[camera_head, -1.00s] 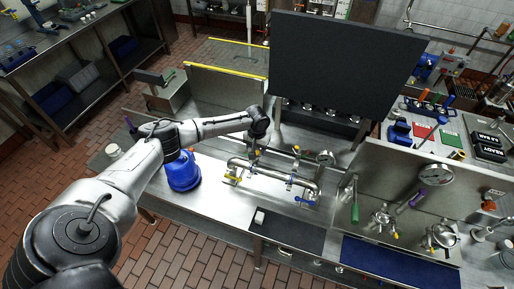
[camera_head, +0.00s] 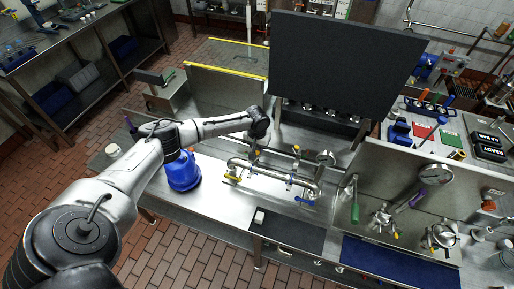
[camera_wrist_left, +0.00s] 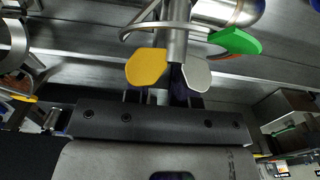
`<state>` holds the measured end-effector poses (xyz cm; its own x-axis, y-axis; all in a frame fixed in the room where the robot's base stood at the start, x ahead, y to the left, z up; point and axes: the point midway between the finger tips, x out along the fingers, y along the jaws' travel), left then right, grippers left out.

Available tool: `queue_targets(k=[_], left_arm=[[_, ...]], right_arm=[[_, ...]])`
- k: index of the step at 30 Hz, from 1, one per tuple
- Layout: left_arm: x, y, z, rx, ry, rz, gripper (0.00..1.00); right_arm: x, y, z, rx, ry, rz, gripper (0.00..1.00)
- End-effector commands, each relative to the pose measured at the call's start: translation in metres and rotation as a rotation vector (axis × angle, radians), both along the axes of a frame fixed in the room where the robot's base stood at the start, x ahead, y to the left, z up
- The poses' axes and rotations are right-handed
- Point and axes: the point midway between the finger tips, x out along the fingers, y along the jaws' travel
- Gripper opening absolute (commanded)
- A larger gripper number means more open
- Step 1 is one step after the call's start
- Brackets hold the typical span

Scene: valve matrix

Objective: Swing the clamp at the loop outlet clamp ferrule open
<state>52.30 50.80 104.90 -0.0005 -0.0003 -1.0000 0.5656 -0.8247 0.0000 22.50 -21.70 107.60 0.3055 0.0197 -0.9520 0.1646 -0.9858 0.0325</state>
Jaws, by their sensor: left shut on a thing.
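A yellow paddle (camera_wrist_left: 146,67) and a grey paddle (camera_wrist_left: 196,74) flank that end, in front of the fingers. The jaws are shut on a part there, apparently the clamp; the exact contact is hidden.
A green handle (camera_wrist_left: 235,41) is close right of the pipe in the wrist view. A blue container (camera_head: 183,172) stands left of the loop. A large dark panel (camera_head: 345,60) rises behind it.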

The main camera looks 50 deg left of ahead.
Motion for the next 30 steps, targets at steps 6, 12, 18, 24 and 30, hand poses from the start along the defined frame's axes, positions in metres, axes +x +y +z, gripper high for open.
queue_targets(k=[6, 12, 18, 24, 30], left_arm=[[0.002, 0.001, -0.001, -0.009, 0.015, 0.003, 0.0], [0.009, 0.005, -0.005, -0.062, 0.094, 0.006, 0.0], [0.017, 0.011, -0.011, -0.141, 0.205, 0.005, 0.0], [0.022, 0.015, -0.016, -0.198, 0.292, 0.005, 0.0], [0.026, 0.018, -0.021, -0.244, 0.361, 0.004, 0.0]], right_arm=[[0.0, 0.0, -0.002, 0.0, 0.0, 0.0, 0.49], [0.0, 0.0, -0.01, -0.001, 0.0, 0.001, 0.49], [0.0, -0.001, -0.034, -0.003, 0.0, 0.002, 0.49], [0.0, -0.001, -0.062, -0.004, 0.0, 0.002, 0.49], [0.0, -0.001, -0.094, -0.003, 0.0, 0.002, 0.49]])
